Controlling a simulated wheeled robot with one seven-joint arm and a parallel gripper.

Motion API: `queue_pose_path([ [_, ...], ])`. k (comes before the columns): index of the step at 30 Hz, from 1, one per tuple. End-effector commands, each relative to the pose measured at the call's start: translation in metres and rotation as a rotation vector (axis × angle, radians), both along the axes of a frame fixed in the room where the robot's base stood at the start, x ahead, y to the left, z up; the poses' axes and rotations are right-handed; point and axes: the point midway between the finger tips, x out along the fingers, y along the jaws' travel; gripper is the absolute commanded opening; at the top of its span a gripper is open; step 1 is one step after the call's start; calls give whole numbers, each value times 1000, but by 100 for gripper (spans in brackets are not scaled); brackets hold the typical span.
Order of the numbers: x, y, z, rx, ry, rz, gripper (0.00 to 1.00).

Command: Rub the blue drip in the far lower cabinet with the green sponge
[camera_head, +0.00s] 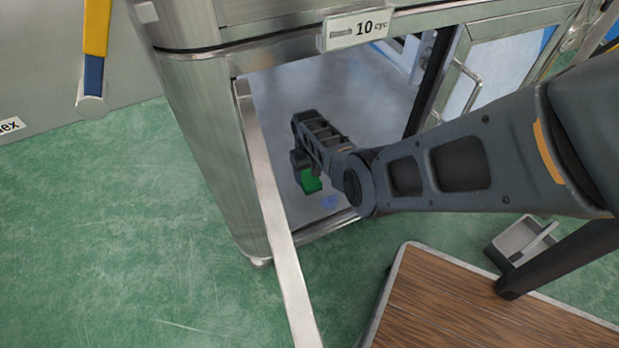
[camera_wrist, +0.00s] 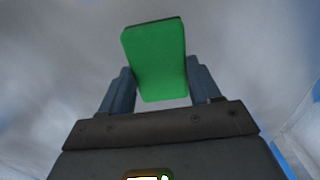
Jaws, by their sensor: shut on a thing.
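My gripper (camera_wrist: 159,85) is shut on the green sponge (camera_wrist: 155,60), which sits between its two fingers in the wrist view. In the head view the arm reaches through the open front of the lower cabinet (camera_head: 200,150), and the green sponge (camera_head: 310,181) shows below the gripper. A faint blue drip (camera_head: 329,202) lies on the cabinet floor, just to the right of and nearer than the sponge. The sponge appears apart from the drip; whether it touches the cabinet floor I cannot tell. The drip does not show clearly in the wrist view.
The open door edge (camera_head: 275,215) runs down the left of the opening. A label plate (camera_head: 358,29) is above it. A wood-topped platform (camera_head: 480,310) and a small grey tray (camera_head: 520,238) stand at the lower right. Green floor (camera_head: 150,240) is clear at left.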

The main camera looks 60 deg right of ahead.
Motion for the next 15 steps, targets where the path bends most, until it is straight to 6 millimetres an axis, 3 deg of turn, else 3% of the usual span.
queue_pose_path([
  [8, 0, 0, 5, 0, 0, 0, 38],
  [15, 0, 0, 27, 0, 0, 0, 38],
])
